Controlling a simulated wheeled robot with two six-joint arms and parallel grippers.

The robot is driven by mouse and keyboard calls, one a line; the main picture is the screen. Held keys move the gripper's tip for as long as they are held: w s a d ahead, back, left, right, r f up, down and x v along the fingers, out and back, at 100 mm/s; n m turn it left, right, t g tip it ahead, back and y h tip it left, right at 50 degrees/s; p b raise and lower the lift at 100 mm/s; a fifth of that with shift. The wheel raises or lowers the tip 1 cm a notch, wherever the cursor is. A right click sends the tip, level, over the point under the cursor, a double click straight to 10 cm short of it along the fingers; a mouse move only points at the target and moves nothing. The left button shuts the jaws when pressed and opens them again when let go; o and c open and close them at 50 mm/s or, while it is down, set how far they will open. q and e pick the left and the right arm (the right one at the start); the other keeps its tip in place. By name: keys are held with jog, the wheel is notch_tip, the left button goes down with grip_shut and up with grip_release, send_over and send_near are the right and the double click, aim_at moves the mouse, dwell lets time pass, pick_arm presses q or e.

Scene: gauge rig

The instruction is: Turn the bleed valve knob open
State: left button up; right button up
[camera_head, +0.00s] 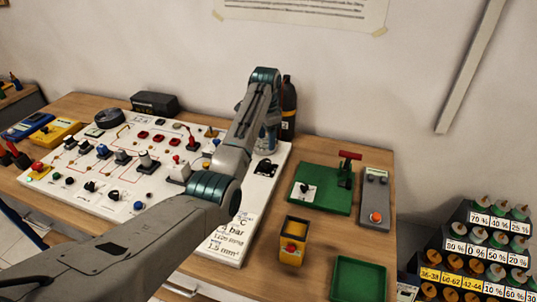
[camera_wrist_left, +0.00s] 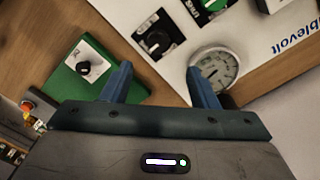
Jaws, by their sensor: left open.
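My left gripper (camera_wrist_left: 160,78) is open and empty in the left wrist view, its two blue fingers apart above the tabletop. In the head view its arm reaches over the white panel, and the fingertips are mostly hidden. A black knob on a white label (camera_wrist_left: 83,68) sits on a green plate (camera_wrist_left: 96,50), left of the fingers. It also shows in the head view (camera_head: 305,188). Another black knob on a black square (camera_wrist_left: 155,42) sits on the white panel beside a round gauge (camera_wrist_left: 216,66). I cannot read which one is the bleed valve. My right gripper is not in view.
A red-handled lever (camera_head: 349,158) stands on the green plate, beside a grey box with an orange button (camera_head: 375,215). A dark bottle (camera_head: 289,105) stands behind. A yellow bin (camera_head: 292,240) and green tray (camera_head: 358,278) are in front. The white panel (camera_head: 228,240) holds several knobs.

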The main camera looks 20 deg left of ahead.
pick_arm(q)
jog(key=p, duration=0.1)
send_over(266, 161)
jog(key=f, duration=0.4)
jog(key=shift+s+f, duration=0.1)
jog(key=shift+s, duration=0.15)
jog(key=f, duration=0.3)
jog(key=f+p, duration=0.1)
jog(key=shift+w+f, duration=0.25)
jog(key=shift+f, duration=0.2)
jog(key=shift+s, duration=0.1)
jog(key=c, duration=1)
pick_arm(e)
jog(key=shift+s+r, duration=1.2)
